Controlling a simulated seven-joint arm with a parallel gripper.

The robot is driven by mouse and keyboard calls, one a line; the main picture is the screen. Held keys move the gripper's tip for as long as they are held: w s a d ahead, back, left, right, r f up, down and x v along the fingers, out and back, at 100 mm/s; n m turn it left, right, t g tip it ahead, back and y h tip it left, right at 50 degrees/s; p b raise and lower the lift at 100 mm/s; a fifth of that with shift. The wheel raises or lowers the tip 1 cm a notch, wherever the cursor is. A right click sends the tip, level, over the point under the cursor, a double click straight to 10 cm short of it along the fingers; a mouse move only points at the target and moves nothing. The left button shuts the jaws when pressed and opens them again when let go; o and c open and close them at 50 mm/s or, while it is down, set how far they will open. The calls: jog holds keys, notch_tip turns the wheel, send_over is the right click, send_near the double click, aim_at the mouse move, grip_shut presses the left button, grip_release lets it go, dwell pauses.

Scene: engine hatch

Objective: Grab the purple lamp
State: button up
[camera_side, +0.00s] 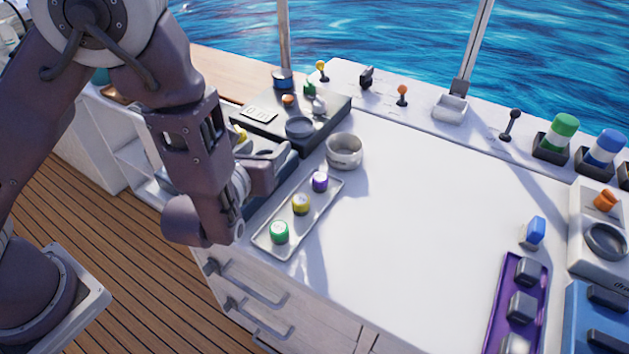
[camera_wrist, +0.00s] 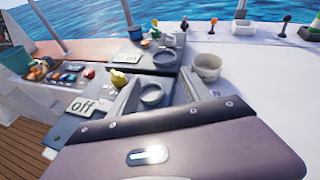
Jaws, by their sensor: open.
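The purple lamp (camera_side: 320,182) is a small upright cylinder with a pale top. It stands at the far end of a narrow grey tray (camera_side: 262,240) on the white counter. A yellow lamp (camera_side: 301,204) and a green lamp (camera_side: 279,232) stand in the same tray. My gripper (camera_side: 272,168) is open and empty, to the left of the purple lamp and apart from it. In the wrist view its two fingers (camera_wrist: 160,88) spread toward a dark panel with a round dish. No purple lamp shows in the wrist view.
A grey-white cup (camera_side: 344,151) stands just beyond the purple lamp. A dark panel (camera_side: 325,115) with a round dish lies behind my gripper. A purple tray (camera_side: 510,270) with grey blocks is at right. The middle of the counter is clear.

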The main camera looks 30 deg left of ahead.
aim_at(320, 177)
jog(key=d+f+m+h, duration=0.1)
jog(key=d+f, duration=0.1)
jog(key=d+f+m+h, duration=0.1)
jog(key=d+f, duration=0.1)
jog(key=d+f+m+h, duration=0.1)
jog(key=d+m+h, duration=0.1)
jog(key=d, duration=0.1)
jog(key=shift+s+d+f, duration=0.1)
jog(key=shift+s+f, duration=0.05)
jog(key=shift+f, duration=0.25)
jog(key=shift+m, duration=0.3)
jog(key=x, duration=0.7)
jog(key=shift+d+f, duration=0.15)
jog(key=shift+d, duration=0.1)
grip_shut()
